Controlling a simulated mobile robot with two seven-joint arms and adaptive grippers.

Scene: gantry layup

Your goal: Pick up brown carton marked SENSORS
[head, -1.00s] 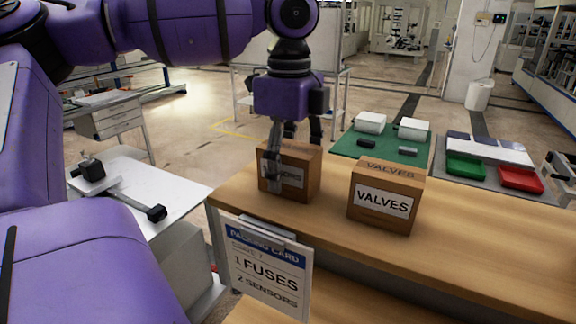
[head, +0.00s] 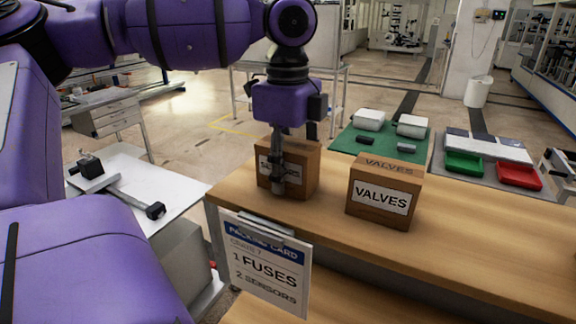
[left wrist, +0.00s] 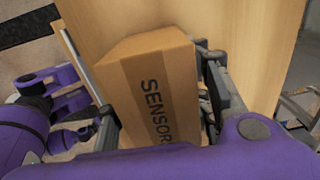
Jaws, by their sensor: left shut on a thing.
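The brown SENSORS carton (head: 303,168) stands upright at the left end of the wooden bench top. My left gripper (head: 282,178) comes down over it from above and is shut on it, with one finger across its front label. In the left wrist view the carton (left wrist: 150,85) sits between the two fingers of the gripper (left wrist: 155,100), its top marked SENSOR, the last letter cut off by my purple gripper body. I cannot tell any gap between the carton and the bench. My right gripper is not in view.
A brown VALVES carton (head: 384,193) stands just right on the wooden bench (head: 460,235). A packing card (head: 265,265) hangs at the bench's front edge. A green mat (head: 380,152) with white boxes and a grey mat with green and red trays (head: 519,176) lie behind. The bench's right part is clear.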

